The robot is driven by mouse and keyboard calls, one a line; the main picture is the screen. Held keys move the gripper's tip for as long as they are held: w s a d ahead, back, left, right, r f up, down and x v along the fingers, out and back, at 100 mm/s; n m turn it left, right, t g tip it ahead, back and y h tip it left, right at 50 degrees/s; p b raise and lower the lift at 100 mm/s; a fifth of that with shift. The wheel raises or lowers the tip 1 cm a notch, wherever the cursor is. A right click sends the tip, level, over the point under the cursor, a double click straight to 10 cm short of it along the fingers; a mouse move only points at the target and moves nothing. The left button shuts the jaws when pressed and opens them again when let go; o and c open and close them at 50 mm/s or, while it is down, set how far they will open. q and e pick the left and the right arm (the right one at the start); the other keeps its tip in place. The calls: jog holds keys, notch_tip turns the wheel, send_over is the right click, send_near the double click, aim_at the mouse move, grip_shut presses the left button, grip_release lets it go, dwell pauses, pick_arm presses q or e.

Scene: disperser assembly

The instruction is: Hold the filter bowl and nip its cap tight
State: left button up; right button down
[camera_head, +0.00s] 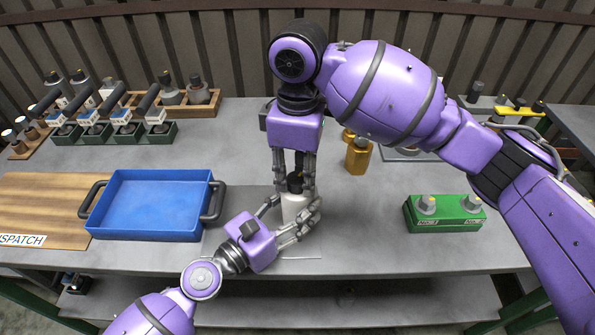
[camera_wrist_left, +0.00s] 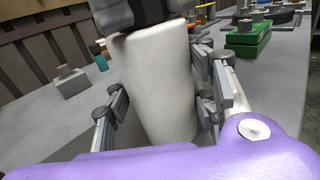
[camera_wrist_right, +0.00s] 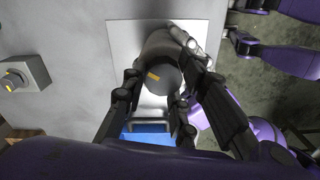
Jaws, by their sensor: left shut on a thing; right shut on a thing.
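The white filter bowl (camera_head: 294,207) stands upright near the front edge of the table, in the middle of the head view. It fills the middle of the left wrist view (camera_wrist_left: 160,85). My left gripper (camera_head: 297,222) is shut on the bowl from the side, one finger on each side of it. The black cap (camera_head: 295,183) sits on top of the bowl. My right gripper (camera_head: 293,168) points straight down from above and is shut on the cap. The right wrist view shows the dark cap (camera_wrist_right: 155,76) with a yellow mark between the fingers. The cap's seam is largely hidden.
A blue tray (camera_head: 112,207) with dark handles lies to the left, beside a wooden dispatch board (camera_head: 30,222). A green block with two knobs (camera_head: 410,222) stands to the right. A gold fitting (camera_head: 357,158) is behind. Racks of assembled parts (camera_head: 203,108) line the back left.

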aim_at(299, 176)
pick_arm(q)
jog(key=shift+s+d+f, duration=0.1)
jog(key=shift+s+d, duration=0.1)
jog(key=shift+s, duration=0.05)
pick_arm(e)
jog(key=c, duration=1.6)
grip_release()
jog(key=shift+w+d+r, duration=0.1)
jog(key=shift+w+d, duration=0.1)
jog(key=shift+w, duration=0.1)
jog(key=shift+s, duration=0.1)
pick_arm(q)
jog(key=shift+w+a, duration=0.1)
pick_arm(e)
jog(key=shift+s+a, duration=0.1)
pick_arm(q)
jog(key=shift+w+a, duration=0.1)
pick_arm(e)
notch_tip(299, 176, up, 12)
pick_arm(q)
jog(key=o, duration=1.7)
jog(key=shift+c, duration=0.2)
